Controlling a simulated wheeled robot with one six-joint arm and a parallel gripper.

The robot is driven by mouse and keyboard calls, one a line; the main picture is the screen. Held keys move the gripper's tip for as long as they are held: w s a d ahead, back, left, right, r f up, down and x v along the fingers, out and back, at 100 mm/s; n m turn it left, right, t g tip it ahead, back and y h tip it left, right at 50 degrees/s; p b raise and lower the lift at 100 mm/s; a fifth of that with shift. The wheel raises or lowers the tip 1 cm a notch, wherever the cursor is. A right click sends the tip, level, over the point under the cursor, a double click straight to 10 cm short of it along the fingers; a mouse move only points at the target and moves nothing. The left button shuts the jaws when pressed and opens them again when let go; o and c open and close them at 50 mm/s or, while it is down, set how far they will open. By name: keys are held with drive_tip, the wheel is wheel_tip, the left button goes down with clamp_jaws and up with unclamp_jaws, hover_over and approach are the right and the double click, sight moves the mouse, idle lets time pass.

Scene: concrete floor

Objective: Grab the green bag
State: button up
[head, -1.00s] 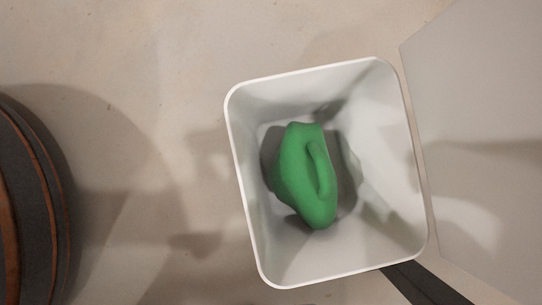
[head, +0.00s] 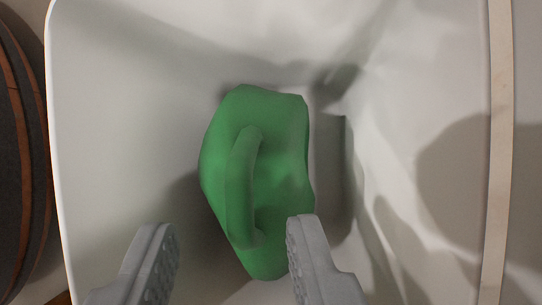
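The green bag (head: 282,185) lies at the bottom of a white bin (head: 120,120), near the middle of the head view. Its raised loop handle (head: 240,190) runs lengthwise along its top. My gripper (head: 232,235) is open, with its two grey fingers in the lower part of the view, one on each side of the bag's lower end. The right finger overlaps the bag's lower right edge in the picture. I cannot tell whether it touches the bag. Nothing is held between the fingers.
The bin's walls surround the bag, with its left rim and right rim (head: 497,150) near the picture's sides. A dark round object with brown bands (head: 22,150) stands outside the bin at the left. There is free room inside the bin right of the bag.

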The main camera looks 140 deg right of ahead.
sight(238, 227)
drive_tip(key=shift+x, duration=1.85)
drive_tip(key=shift+w, duration=0.1)
clamp_jaws()
